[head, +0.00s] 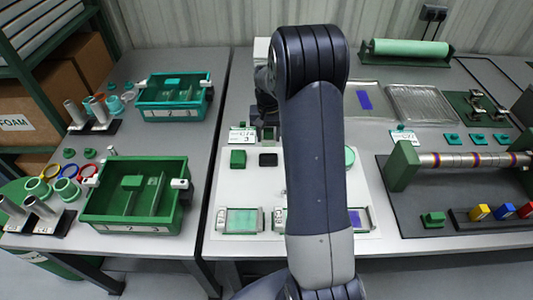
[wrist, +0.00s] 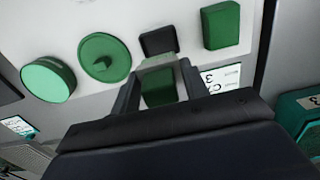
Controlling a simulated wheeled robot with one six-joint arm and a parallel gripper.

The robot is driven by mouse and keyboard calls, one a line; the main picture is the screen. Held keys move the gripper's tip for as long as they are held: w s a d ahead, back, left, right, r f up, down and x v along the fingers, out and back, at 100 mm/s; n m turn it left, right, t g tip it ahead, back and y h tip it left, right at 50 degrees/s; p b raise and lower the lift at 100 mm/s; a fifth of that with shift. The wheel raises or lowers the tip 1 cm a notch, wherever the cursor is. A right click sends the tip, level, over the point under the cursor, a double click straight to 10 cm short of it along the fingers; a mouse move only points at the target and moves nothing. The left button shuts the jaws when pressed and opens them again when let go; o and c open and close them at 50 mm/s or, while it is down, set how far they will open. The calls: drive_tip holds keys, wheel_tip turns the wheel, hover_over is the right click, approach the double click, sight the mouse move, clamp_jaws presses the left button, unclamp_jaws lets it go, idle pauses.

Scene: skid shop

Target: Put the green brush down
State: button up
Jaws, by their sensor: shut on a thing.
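My gripper (wrist: 160,69) is shut on the green brush (wrist: 158,90), which sits between its two fingers in the wrist view, with a paler strip along its edge. In the head view the brush (head: 269,133) shows as a small green patch below the gripper, beside the label card marked 3 (head: 243,136). It is over or on the back edge of the white board (head: 300,180). I cannot tell whether it touches the surface. My arm hides part of the board.
A black block (wrist: 158,41) lies close in front of the fingers, with a green block (wrist: 220,25) beside it. Two round green pieces (wrist: 105,57) lie on the other side. Green-framed plates (head: 241,221) line the board's front. A green tray (head: 135,205) stands on the left table.

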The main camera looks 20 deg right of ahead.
sight(269, 130)
wheel_tip(269, 130, down, 8)
drive_tip(key=shift+f, duration=0.15)
idle(0.3)
drive_tip(key=shift+f, duration=0.1)
drive_tip(key=o, duration=1)
wheel_tip(269, 130, up, 12)
drive_tip(key=shift+r, duration=0.15)
